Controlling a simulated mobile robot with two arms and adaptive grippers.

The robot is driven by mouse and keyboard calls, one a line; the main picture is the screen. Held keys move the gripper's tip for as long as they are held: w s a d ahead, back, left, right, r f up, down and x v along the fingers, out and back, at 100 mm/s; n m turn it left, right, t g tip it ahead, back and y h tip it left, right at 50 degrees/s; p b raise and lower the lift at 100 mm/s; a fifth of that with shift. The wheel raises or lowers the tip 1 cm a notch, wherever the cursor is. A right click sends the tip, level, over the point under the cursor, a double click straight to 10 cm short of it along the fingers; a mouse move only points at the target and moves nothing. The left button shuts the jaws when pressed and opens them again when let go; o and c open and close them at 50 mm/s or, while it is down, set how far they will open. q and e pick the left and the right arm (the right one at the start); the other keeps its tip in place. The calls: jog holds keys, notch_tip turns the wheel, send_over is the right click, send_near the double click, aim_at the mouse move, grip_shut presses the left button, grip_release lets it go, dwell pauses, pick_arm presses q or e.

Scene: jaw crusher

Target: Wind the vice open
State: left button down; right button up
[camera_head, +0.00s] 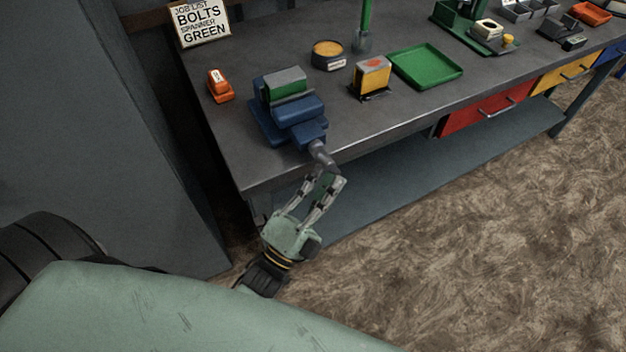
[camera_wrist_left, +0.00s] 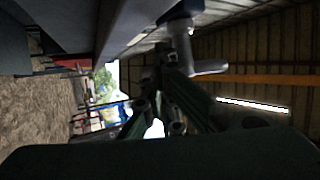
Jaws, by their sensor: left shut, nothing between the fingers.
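The blue vice (camera_head: 285,112) sits at the near left of the bench, with a grey and green block (camera_head: 284,84) on top at its jaws. Its grey screw end and handle (camera_head: 320,154) stick out past the bench's front edge. In the left wrist view a pale grey handle bar (camera_wrist_left: 207,68) hangs below the screw. My left gripper (camera_head: 330,181) is just below and in front of the handle, shut and empty. In the left wrist view its fingertips (camera_wrist_left: 170,58) are close beside the bar; whether they touch is unclear. My right gripper is in neither view.
The bench (camera_head: 225,140) also carries an orange object (camera_head: 220,87), a round yellow-topped tin (camera_head: 328,54), a yellow box (camera_head: 372,74), a green tray (camera_head: 427,65) and a sign (camera_head: 200,20). A lower shelf (camera_head: 400,184) runs under it. The floor in front is clear.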

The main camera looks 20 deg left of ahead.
pick_arm(q)
jog(key=shift+w+d, duration=0.2)
jog(key=shift+w, duration=0.05)
dwell(0.6)
jog(key=shift+w+d, duration=0.1)
dwell(1.1)
jog(key=shift+f, duration=0.1)
